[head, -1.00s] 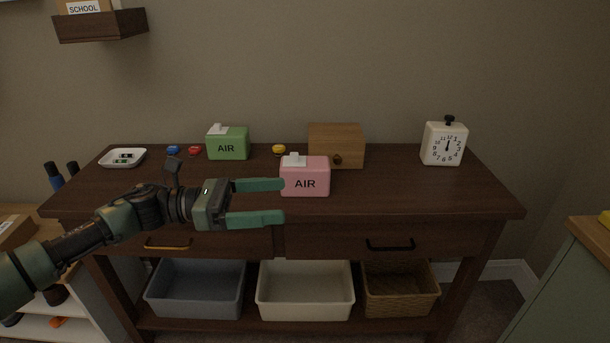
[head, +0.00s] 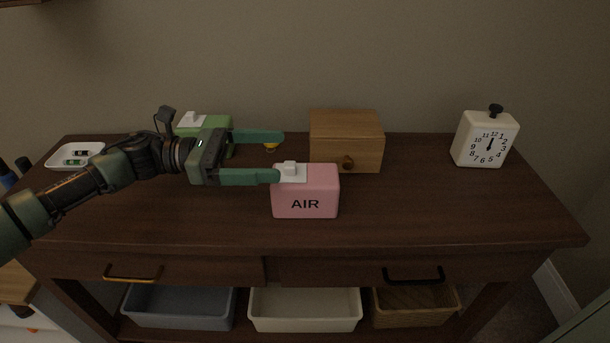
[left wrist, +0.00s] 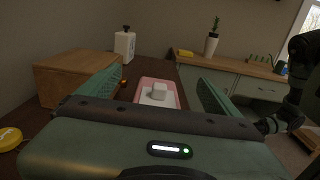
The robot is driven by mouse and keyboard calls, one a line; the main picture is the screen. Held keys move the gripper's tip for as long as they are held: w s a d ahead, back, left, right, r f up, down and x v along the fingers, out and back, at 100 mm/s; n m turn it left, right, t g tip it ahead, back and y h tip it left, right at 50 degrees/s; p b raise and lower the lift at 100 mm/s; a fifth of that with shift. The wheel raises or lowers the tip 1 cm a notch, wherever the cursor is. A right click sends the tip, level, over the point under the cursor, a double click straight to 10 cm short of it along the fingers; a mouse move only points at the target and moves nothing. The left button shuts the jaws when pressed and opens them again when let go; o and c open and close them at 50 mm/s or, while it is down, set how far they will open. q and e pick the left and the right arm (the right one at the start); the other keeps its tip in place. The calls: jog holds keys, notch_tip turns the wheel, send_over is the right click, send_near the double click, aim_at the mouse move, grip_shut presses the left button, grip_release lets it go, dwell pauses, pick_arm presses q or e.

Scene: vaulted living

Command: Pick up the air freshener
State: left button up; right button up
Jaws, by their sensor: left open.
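A pink air freshener (head: 306,197) marked AIR, with a white nozzle on top, stands upright on the dark wooden table (head: 420,215). A green air freshener (head: 222,127) stands farther back, mostly hidden behind my left gripper. My left gripper (head: 281,157) is open and empty, its fingers pointing right. Its nearer fingertip overlaps the pink one's top left in the head view; I cannot tell if they touch. In the left wrist view the pink air freshener (left wrist: 174,98) lies ahead between the spread fingers (left wrist: 160,92). My right gripper is not in the head view.
A wooden box (head: 346,138) with a knob stands behind the pink air freshener. A white timer (head: 484,139) is at the back right, and a white dish (head: 62,160) with batteries is at the left. The table's front right is clear.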

pick_arm(q)
send_near(308, 188)
jog(key=w+d+f, duration=0.1)
jog(key=w, duration=0.1)
jog(key=w+d+f, duration=0.1)
jog(key=f, duration=0.1)
jog(key=shift+w+d+f+b, duration=0.2)
jog(key=shift+w+d+b, duration=0.1)
jog(key=shift+w+b, duration=0.05)
jog(key=shift+d+f, duration=0.1)
jog(key=shift+d, duration=0.2)
jog(key=d, duration=0.6)
jog(key=shift+d, duration=0.5)
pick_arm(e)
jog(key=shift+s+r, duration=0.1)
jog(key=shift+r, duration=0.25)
